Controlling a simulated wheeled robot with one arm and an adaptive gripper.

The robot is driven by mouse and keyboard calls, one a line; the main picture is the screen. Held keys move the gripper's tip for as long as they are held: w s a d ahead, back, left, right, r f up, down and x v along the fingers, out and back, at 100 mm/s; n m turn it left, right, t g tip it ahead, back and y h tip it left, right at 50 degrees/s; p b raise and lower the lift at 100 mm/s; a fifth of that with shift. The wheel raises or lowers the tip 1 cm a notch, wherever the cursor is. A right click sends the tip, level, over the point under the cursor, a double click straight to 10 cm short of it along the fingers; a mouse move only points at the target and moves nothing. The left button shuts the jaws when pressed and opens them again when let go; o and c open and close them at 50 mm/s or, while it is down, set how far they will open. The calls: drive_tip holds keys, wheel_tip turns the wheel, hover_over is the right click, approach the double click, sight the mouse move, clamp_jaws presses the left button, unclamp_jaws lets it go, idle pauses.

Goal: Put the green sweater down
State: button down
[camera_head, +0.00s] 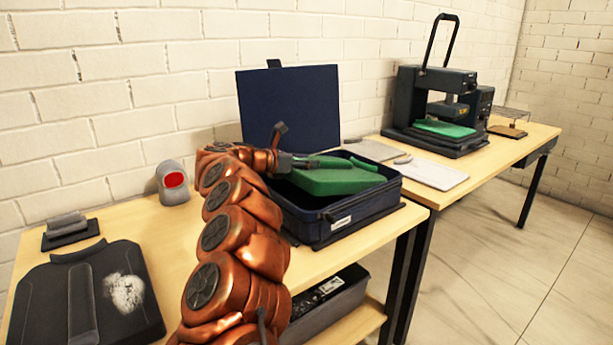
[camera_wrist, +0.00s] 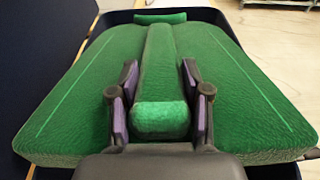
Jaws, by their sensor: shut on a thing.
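The green sweater (camera_head: 338,179) is a folded, flat bundle inside the open dark blue suitcase-like case (camera_head: 343,222) on the near table. My gripper (camera_head: 300,163) is over the case at the sweater. In the wrist view the sweater (camera_wrist: 82,95) fills most of the picture, with a raised strip along its middle. My gripper (camera_wrist: 160,112) is shut on that strip, one purple-padded finger on each side. The case wall (camera_wrist: 30,70) shows around the sweater. Whether the sweater rests on the case floor cannot be told.
The case's lid (camera_head: 290,105) stands upright behind. A dark garment (camera_head: 85,295) lies at the left, near a round device with a red face (camera_head: 175,180). On the right table stand a press (camera_head: 440,105) with a green piece (camera_head: 444,128) and a pale board (camera_head: 430,173). A dark bin (camera_head: 325,300) is below.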

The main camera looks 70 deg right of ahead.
drive_tip(key=shift+f, duration=1.9)
drive_tip(key=shift+c, duration=2.3)
unclamp_jaws()
drive_tip(key=b+v, duration=0.1)
drive_tip(key=v, duration=1.1)
